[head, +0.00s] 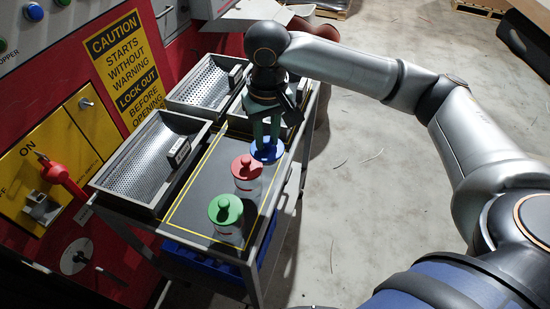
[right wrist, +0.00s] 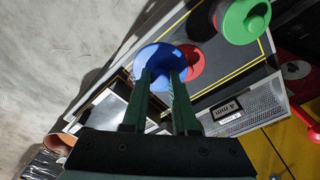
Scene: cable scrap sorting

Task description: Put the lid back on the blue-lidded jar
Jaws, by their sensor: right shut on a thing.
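The blue lid (head: 266,151) is a round disc near the right edge of the cart top, behind the red-lidded jar. My right gripper (head: 266,138) reaches down from above and is shut on the lid's middle. In the right wrist view the gripper (right wrist: 161,75) holds the blue lid (right wrist: 160,54), which partly covers the red lid. The jar's body is hidden beneath the blue lid, so I cannot tell whether the lid touches its rim. My left gripper is not in view.
A red-lidded jar (head: 247,174) and a green-lidded jar (head: 226,214) stand in a row within the yellow outline. A perforated metal tray (head: 150,160) lies to the left, with more trays behind. A red machine panel borders the cart; open floor lies right.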

